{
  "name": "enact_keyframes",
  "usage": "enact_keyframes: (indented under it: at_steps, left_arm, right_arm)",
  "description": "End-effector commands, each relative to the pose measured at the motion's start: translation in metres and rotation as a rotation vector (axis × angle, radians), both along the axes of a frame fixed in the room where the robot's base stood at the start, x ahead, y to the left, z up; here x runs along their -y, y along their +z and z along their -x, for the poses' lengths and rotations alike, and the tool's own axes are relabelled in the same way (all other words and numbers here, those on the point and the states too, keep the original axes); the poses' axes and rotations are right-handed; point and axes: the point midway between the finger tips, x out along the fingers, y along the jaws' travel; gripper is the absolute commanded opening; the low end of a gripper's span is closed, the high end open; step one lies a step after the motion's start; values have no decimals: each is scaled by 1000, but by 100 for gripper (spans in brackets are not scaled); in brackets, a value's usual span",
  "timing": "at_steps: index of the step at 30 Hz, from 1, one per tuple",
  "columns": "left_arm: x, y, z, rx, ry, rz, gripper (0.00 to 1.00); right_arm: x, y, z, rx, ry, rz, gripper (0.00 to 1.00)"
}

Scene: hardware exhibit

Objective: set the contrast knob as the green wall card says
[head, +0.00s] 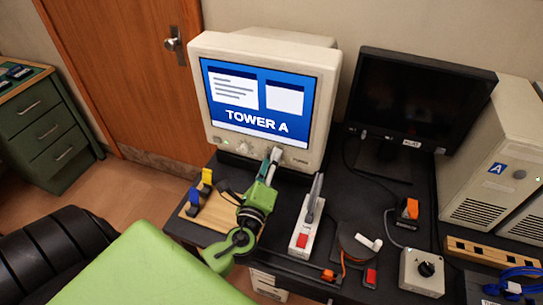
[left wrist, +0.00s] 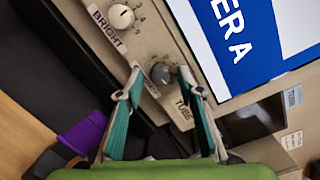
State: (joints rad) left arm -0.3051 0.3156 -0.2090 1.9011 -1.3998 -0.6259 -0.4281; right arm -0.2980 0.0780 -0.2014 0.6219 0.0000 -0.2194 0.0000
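The cream tube monitor (head: 330,100) shows "TOWER A" on a blue screen. Its knobs sit on the strip below the screen. In the left wrist view, a pale knob (left wrist: 121,16) sits beside the label "BRIGHT". A dark grey knob (left wrist: 161,74) lies between the fingertips of my left gripper (left wrist: 160,82), with a gap on both sides; any label of its own is hidden. In the head view, my left gripper (head: 271,158) is at the monitor's lower edge and partly covers the knob strip. My right gripper and the green wall card are not in view.
A black flat monitor (head: 415,90) stands to the right. A power strip (head: 306,225), a cable reel (head: 358,240) and a grey knob box (head: 422,272) are on the dark desk. A cream computer case (head: 500,165) stands at far right.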

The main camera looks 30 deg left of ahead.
Motion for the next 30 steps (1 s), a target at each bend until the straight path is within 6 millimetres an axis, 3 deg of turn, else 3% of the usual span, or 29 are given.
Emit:
enact_keyframes:
  at_steps: [6,10,22,30]
  left_arm:
    - [0,0,0,0,0,0,32]
    - [0,0,0,0,0,0,0]
    - [0,0,0,10,-1,38,0]
    - [0,0,0,49,1,198,0]
  right_arm:
    - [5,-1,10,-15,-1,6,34]
    - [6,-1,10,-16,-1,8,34]
    - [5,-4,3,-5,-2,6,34]
    - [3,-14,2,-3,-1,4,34]
